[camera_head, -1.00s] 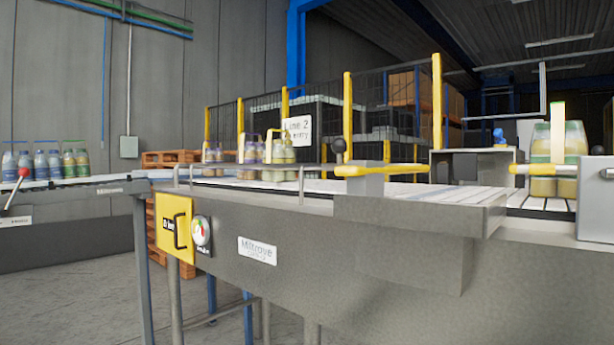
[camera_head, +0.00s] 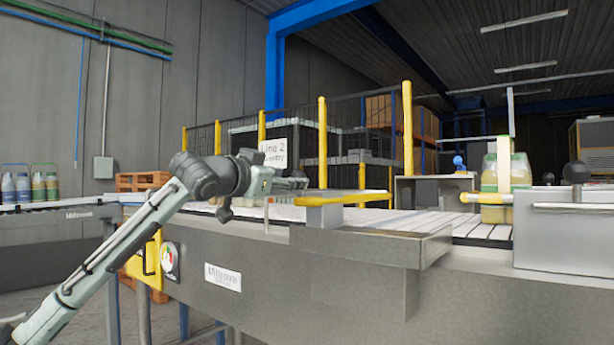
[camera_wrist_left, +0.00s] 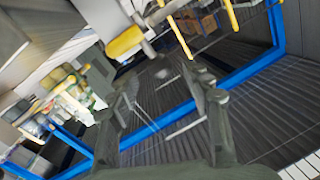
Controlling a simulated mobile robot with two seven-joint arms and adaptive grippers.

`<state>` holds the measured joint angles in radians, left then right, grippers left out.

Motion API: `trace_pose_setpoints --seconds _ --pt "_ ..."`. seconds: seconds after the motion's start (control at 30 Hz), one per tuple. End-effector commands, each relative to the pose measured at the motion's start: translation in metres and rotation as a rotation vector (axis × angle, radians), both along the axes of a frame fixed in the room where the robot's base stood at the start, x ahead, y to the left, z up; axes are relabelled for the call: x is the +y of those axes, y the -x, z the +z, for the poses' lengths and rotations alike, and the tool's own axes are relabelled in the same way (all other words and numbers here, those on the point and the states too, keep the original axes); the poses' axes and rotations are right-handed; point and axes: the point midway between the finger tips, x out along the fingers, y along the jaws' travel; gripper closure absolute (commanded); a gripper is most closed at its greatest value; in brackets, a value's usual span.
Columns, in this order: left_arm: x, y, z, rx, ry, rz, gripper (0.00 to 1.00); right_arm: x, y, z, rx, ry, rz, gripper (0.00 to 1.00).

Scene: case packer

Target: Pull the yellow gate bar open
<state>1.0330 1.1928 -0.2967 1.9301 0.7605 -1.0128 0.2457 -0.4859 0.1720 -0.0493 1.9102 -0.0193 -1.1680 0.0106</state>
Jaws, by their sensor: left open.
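The yellow gate bar (camera_head: 350,199) lies roughly level across the conveyor, on a grey block at its left part. My left gripper (camera_head: 302,181) reaches in from the left, just left of and slightly above the bar's left end, apart from it. In the left wrist view the open, empty left gripper (camera_wrist_left: 165,88) has a gap between its fingers. A thick yellow rod end (camera_wrist_left: 125,42), which looks like the gate bar, is beyond the fingers and up to the left. My right gripper is not in view.
The conveyor's grey side wall (camera_head: 330,268) runs below the bar. Yellow posts (camera_head: 407,130) and mesh fencing stand behind.

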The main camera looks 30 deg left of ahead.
Motion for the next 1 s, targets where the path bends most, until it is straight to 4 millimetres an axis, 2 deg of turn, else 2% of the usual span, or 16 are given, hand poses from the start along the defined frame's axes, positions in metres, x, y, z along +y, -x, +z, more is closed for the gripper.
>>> trace_pose_setpoints --seconds 0.1,0.3,0.67,1.0 --pt "0.001 -0.021 0.003 -0.001 0.005 -0.002 0.51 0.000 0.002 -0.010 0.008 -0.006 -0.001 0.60" --pt "0.004 -0.045 0.002 -0.002 0.003 0.001 0.51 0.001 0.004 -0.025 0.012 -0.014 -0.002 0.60" --pt "0.004 -0.053 0.000 -0.001 0.000 0.001 0.51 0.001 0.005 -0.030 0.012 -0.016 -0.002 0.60" --pt "0.004 -0.052 0.000 -0.001 0.000 0.001 0.92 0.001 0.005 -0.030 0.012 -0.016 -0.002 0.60"
